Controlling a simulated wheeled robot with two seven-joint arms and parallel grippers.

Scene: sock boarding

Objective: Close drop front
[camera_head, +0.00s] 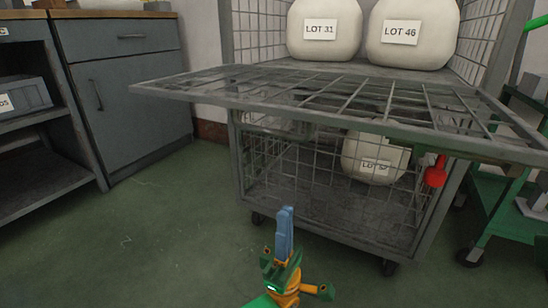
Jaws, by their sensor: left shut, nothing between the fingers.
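The drop front (330,93) is a grey wire-mesh panel on a wheeled cage cart (240,165). It is folded down to about level and sticks out toward me from the cart. My left gripper (285,210) has blue fingers that are shut and empty. It shows low in the middle of the picture, below the panel and in front of the cart's lower left part; it looks apart from both. A red latch-like piece (436,172) hangs under the panel's right side. My right gripper is not in view.
White sacks marked LOT 31 (322,45) and LOT 46 (408,50) sit on the upper shelf, and another sack (372,160) is in the lower part. A grey cabinet (130,95) stands left, a green cart (500,215) right. The floor at left is clear.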

